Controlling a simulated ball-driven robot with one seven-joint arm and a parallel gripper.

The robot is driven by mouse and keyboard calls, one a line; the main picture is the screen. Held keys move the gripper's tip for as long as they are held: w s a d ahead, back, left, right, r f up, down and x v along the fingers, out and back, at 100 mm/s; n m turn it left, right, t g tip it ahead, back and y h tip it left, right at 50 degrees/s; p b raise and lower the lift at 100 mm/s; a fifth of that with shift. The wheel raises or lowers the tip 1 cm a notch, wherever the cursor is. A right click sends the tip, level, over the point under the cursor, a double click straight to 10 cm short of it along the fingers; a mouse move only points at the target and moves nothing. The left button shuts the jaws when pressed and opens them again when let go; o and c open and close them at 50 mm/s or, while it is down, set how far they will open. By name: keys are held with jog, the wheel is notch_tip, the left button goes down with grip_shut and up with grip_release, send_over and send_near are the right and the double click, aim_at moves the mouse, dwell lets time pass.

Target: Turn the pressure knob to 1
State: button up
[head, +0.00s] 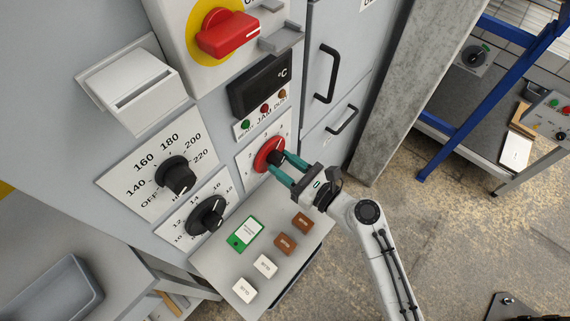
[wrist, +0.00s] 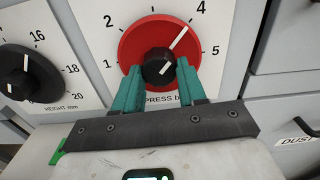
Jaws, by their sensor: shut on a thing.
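The pressure knob (wrist: 157,66) has a black centre on a red disc (wrist: 200,60), above a label that reads "PRESS" and is partly covered. Its white pointer line aims up and right, toward the 4. The 1 (wrist: 106,64) is at the left of the dial and the 5 is at the right. In the head view the red disc (head: 262,156) sits on the white dial panel. My gripper (wrist: 158,78) reaches it from below, with its green fingers shut on the black centre, one on each side. It also shows in the head view (head: 279,163).
A black height knob (head: 207,215) and a temperature knob (head: 176,176) are left of my gripper. Cabinet doors with black handles (head: 327,74) stand at the right.

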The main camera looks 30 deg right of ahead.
jog(key=n+b, duration=0.3)
jog(key=n, duration=0.3)
jog(key=shift+f+n, duration=0.1)
jog(key=shift+n, duration=0.2)
jog(key=n+b, duration=0.2)
jog(key=n, duration=0.1)
jog(key=shift+n, duration=0.3)
jog(key=n+b, duration=0.2)
jog(key=n, duration=0.1)
jog(key=shift+n, duration=0.3)
jog(key=n+b, duration=0.3)
jog(key=n, duration=0.3)
jog(key=shift+b, duration=0.4)
jog(key=n+b, duration=0.3)
jog(key=n, duration=0.3)
jog(key=shift+b, duration=0.3)
jog(key=shift+r+n, duration=0.2)
jog(key=shift+n, duration=0.2)
jog(key=o, duration=1.1)
jog(key=shift+c, duration=0.2)
